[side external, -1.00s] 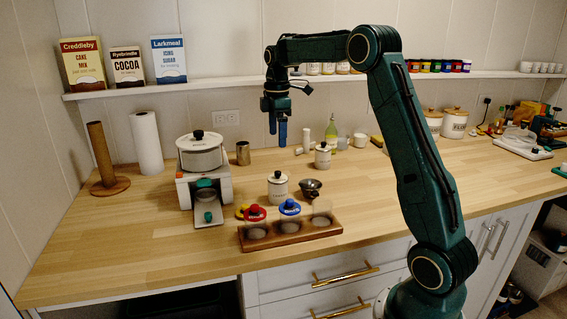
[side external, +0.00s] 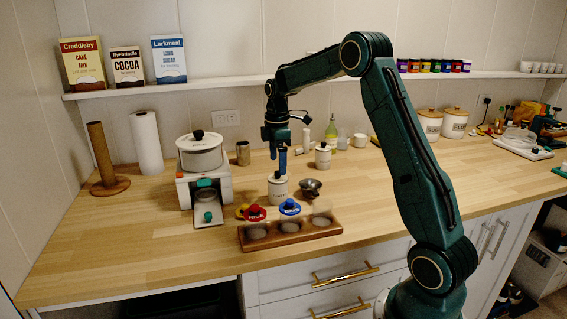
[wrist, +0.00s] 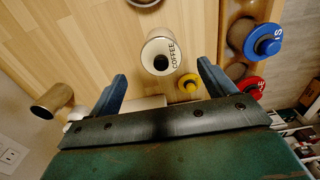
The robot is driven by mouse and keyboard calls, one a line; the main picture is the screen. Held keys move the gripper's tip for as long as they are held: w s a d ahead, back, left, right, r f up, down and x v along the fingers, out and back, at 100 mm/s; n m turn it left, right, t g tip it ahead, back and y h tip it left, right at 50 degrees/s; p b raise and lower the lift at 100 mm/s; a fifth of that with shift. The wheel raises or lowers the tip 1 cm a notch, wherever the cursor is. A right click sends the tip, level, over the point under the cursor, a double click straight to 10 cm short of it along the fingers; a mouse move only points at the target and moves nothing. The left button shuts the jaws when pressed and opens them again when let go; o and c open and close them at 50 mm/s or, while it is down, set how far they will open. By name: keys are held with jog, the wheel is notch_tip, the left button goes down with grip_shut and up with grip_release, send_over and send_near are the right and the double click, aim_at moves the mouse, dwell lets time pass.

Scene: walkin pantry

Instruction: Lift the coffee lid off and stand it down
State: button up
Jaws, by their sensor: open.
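The coffee canister (side external: 278,190) is a white pot with a dark knob on its lid, standing upright on the wooden counter. In the wrist view the canister (wrist: 172,47) shows its COFFEE label, and the lid (wrist: 153,66) is on it with the black knob in the middle. My gripper (side external: 279,158) is open and empty, pointing down just above the lid in the side view. In the wrist view my gripper (wrist: 162,70) has its two blue fingers spread to either side of the knob's line. Whether the fingertips reach knob height is unclear.
A wooden rack (side external: 290,236) with red and blue lids stands in front. A metal bowl (side external: 311,188) is close on the right, another white canister (side external: 323,156) behind. A white appliance with a pot (side external: 201,155) is left. The counter's front left is clear.

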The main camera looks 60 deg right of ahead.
aim_at(278, 177)
jog(key=shift+f, duration=2.3)
jog(key=c, duration=1.1)
